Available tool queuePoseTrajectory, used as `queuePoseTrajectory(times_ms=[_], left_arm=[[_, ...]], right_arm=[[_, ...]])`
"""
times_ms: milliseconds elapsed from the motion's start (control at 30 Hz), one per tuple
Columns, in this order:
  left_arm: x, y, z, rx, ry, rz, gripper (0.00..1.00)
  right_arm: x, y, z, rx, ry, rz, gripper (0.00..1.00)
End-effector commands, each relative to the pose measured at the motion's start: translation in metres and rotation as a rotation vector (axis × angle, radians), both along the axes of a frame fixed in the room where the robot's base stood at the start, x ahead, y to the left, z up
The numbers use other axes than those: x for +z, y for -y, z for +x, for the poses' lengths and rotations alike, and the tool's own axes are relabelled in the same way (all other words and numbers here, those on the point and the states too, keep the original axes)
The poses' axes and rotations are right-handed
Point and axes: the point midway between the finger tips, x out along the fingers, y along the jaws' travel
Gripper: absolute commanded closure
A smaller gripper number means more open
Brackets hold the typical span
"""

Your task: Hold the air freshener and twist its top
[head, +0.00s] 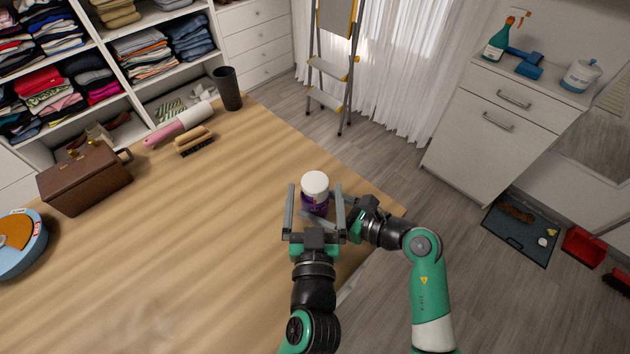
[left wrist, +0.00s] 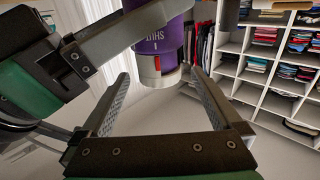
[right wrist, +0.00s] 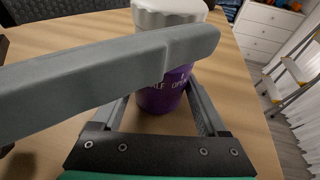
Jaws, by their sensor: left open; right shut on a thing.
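The air freshener (head: 316,194) has a white top and a purple body, and it is upright in the head view near the table's right end. My right gripper (head: 328,211) comes in from the right and is shut on the purple body. The white top and body lettering show in the right wrist view (right wrist: 168,95). My left gripper (head: 314,187) is open, with one finger on each side of the air freshener and a gap visible. In the left wrist view, the freshener (left wrist: 160,45) shows purple and pale bands with a red mark. Its underside is hidden.
The wooden table (head: 180,240) is clear around the grippers. A brush (head: 194,142), a lint roller (head: 180,124), a dark cup (head: 228,88) and a brown case (head: 85,180) stand towards the far left. The table's right edge is close by.

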Motion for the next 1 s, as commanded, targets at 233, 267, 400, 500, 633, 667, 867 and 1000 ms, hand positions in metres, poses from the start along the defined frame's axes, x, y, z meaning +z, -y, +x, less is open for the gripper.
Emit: queuePoseTrajectory(times_ms=[233, 267, 400, 500, 633, 667, 867, 1000], left_arm=[[0.000, 0.000, 0.030, -0.001, 0.000, 0.000, 0.01], [0.000, 0.000, 0.031, -0.001, 0.000, 0.000, 0.01], [0.000, 0.000, 0.032, -0.001, 0.001, -0.001, 0.01], [0.000, 0.000, 0.032, -0.001, 0.001, -0.001, 0.01], [0.000, 0.000, 0.032, -0.001, 0.000, -0.001, 0.25], [0.000, 0.000, 0.032, -0.001, 0.000, -0.001, 0.30], [0.000, 0.000, 0.032, -0.001, 0.000, -0.001, 0.66], [0.000, 0.001, 0.032, -0.001, 0.000, -0.001, 0.87]], right_arm=[[0.000, 0.000, 0.000, 0.000, 0.000, 0.000, 0.55], [0.000, 0.000, 0.000, 0.000, 0.000, 0.000, 0.55], [0.000, 0.000, 0.000, 0.000, 0.000, 0.000, 0.55], [0.000, 0.000, 0.000, 0.000, 0.000, 0.000, 0.55], [0.000, 0.000, 0.000, 0.000, 0.000, 0.000, 0.55], [0.000, 0.000, 0.000, 0.000, 0.000, 0.000, 0.55], [0.000, 0.000, 0.000, 0.000, 0.000, 0.000, 0.55], [0.000, 0.000, 0.000, 0.000, 0.000, 0.000, 0.55]])
